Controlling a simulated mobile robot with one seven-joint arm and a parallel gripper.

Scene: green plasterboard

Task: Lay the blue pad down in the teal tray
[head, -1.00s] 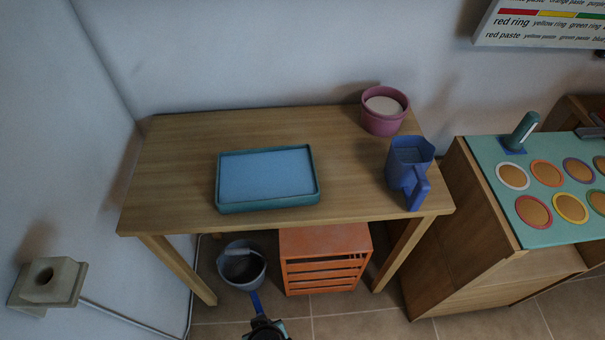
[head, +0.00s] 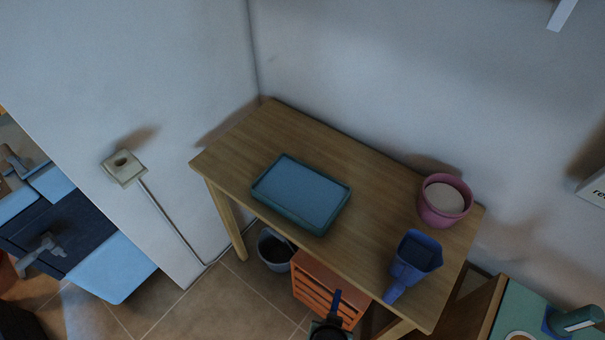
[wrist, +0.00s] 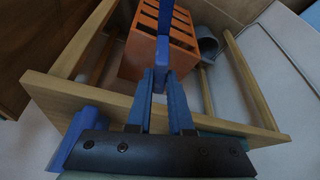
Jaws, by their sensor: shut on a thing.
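The teal tray (head: 330,221) lies on the wooden table in the head view, with a flat light-blue inside. A bit of its edge shows behind my gripper in the wrist view (wrist: 218,126). My gripper (head: 331,322) is at the bottom of the head view, in front of the table and below the tray in the picture. In the wrist view my gripper (wrist: 162,74) is shut on a narrow blue thing, which I take to be the blue pad (wrist: 164,38) seen edge-on. The pad (head: 337,302) stands out past the fingertips, clear of the tray.
The tabletop left of the tray is bare.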

